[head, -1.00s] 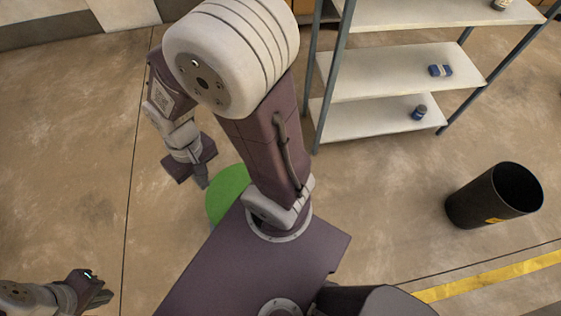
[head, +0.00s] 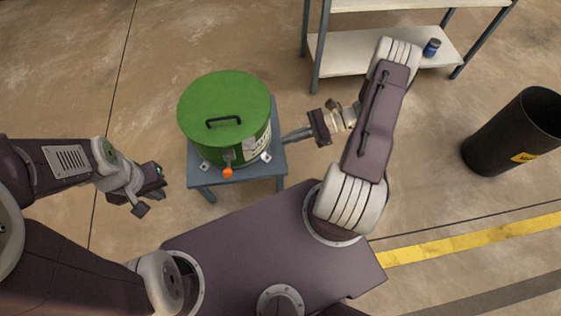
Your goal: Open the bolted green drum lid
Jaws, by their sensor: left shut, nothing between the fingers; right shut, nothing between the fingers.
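The green drum lid (head: 240,97) lies flat on a green drum (head: 205,152), with a black handle (head: 225,121) on top. A grey clasp (head: 228,156) with an orange end (head: 228,173) is at the drum's near side. My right gripper (head: 285,138) is shut and empty, just right of the drum, pointing towards it; whether it touches the drum or its stand is unclear. My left gripper (head: 141,209) is shut and empty, left of the drum and apart from it.
The drum stands on a small grey-blue table (head: 196,183) with metal feet around its base. A shelf rack (head: 350,55) holding a blue can (head: 431,47) is at the upper right. A black bin (head: 495,150) stands at the right. Open floor lies at the upper left.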

